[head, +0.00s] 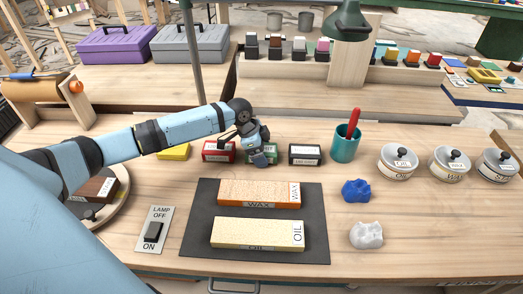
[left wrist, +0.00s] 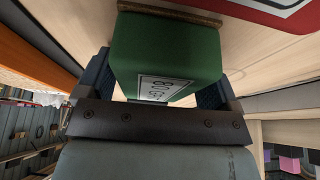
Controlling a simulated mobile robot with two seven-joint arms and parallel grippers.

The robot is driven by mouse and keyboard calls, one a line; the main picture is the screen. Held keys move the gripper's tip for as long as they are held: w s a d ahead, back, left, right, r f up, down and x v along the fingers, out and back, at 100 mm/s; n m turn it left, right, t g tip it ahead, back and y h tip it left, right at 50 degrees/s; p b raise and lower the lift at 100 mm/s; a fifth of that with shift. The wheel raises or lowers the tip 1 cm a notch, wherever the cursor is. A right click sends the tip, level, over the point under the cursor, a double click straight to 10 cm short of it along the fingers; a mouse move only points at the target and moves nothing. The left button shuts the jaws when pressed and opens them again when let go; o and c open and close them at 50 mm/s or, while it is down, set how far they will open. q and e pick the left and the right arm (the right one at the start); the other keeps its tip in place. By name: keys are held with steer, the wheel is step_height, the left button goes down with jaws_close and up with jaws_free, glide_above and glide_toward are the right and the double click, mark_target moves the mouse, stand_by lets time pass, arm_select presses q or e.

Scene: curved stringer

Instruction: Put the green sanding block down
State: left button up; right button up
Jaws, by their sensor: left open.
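The green sanding block (head: 272,154) stands in the row at the back of the workbench, between the red and the black block. My left gripper (head: 261,156) is over it from above and hides part of it. In the left wrist view the green block (left wrist: 165,55) lies between the two open fingers, its white label facing the gripper. The block appears to rest on the bench top. My right gripper is not in view.
The red block (head: 218,151) stands close on the left and the black block (head: 305,155) on the right. A yellow block (head: 173,152) is further left. A dark mat (head: 200,225) with wax and oil boards lies in front. A teal cup (head: 345,146) stands right.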

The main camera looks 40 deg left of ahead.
arm_select(q)
steer(key=shift+s+d+f, duration=0.25)
steer(key=shift+s+f, duration=0.05)
steer(key=shift+f, duration=0.1)
steer(key=p+v, duration=0.1)
steer(key=v, duration=1.2)
steer(key=shift+w, duration=0.4)
steer(key=shift+r, duration=0.1)
